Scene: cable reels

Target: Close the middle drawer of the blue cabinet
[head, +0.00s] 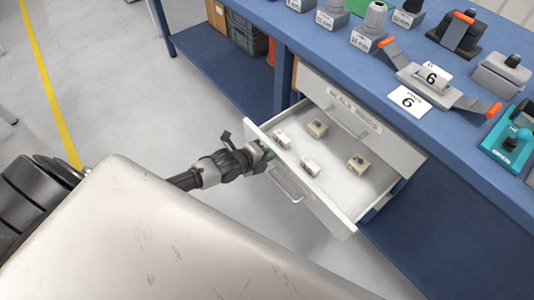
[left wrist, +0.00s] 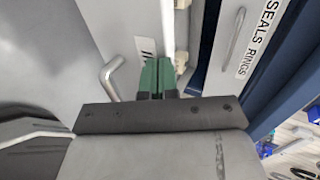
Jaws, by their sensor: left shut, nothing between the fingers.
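The middle drawer (head: 340,212) is pulled well out from under the blue bench cabinet (head: 408,200). Its white front panel (head: 300,190) has a metal handle (head: 287,186), which also shows in the left wrist view (left wrist: 110,76). Several small beige and white parts lie on the drawer floor. My left gripper (head: 268,154) is shut and empty, with its green fingertips (left wrist: 157,76) at the outer face of the drawer front, beside the handle near its far end. I cannot tell whether they touch the panel. My right gripper is not in view.
The drawer above, labelled SEALS RINGS (left wrist: 255,40), is shut. The blue bench top (head: 330,52) above carries several clamps, switches and a card marked 6 (head: 408,100). Crates (head: 247,35) stand on the lower shelf at the back. The grey floor (head: 110,80) left of the drawer is clear.

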